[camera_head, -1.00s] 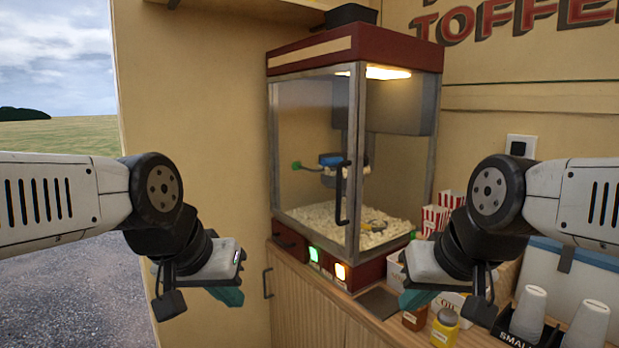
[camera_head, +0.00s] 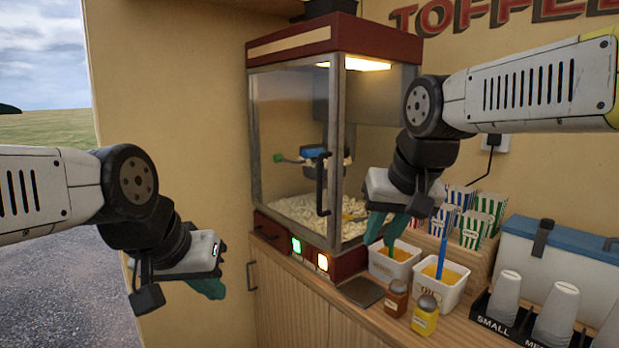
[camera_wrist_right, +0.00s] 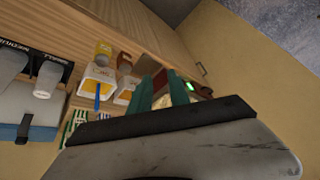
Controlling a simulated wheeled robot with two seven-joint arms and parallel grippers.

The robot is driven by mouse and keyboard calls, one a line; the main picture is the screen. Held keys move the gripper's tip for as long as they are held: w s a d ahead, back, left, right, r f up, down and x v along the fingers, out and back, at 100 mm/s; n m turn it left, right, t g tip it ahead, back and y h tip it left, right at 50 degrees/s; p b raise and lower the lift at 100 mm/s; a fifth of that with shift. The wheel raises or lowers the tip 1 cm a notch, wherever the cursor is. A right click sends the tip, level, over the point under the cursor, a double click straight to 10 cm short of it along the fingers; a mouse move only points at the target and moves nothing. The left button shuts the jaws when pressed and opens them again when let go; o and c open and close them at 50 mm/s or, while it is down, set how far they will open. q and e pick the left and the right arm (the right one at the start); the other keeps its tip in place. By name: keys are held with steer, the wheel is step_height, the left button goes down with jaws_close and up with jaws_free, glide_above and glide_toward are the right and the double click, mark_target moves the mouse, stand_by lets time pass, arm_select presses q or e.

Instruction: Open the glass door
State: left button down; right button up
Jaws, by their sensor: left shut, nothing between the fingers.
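The popcorn machine's glass door (camera_head: 288,120) is its front pane, framed in grey metal, and it looks closed. Its black upright handle (camera_head: 321,186) is near the door's right edge. My right gripper (camera_head: 384,238) is to the right of the handle, apart from it, in front of the machine's right side. It points down with its green fingers apart and nothing between them. In the right wrist view its fingers (camera_wrist_right: 160,82) also stand apart. My left gripper (camera_head: 210,289) is low at the left, away from the door, shut and empty; its fingertips are partly hidden.
White tubs (camera_head: 394,260) with orange contents, a brown jar (camera_head: 397,298) and a yellow jar (camera_head: 425,318) stand on the counter below my right gripper. Striped boxes (camera_head: 478,215), a blue-lidded cooler (camera_head: 550,265) and cups (camera_head: 507,292) are further right. Space before the door is clear.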

steer(key=w+a+r+m+g+h, duration=0.1)
steer(key=w+a+r, duration=0.15)
steer(key=w, duration=0.35)
steer(key=w+a+r, duration=0.2)
steer(key=w+r, duration=0.2)
steer(key=w, duration=0.2)
step_height(320, 180, up, 2)
steer(key=m+h, duration=0.2)
steer(key=m, duration=0.1)
glide_above(319, 177)
steer(key=s, duration=0.2)
steer(key=shift+a, duration=0.3)
steer(key=shift+f, duration=0.2)
steer(key=x, duration=0.7)
steer(key=shift+f, duration=0.1)
jaws_close()
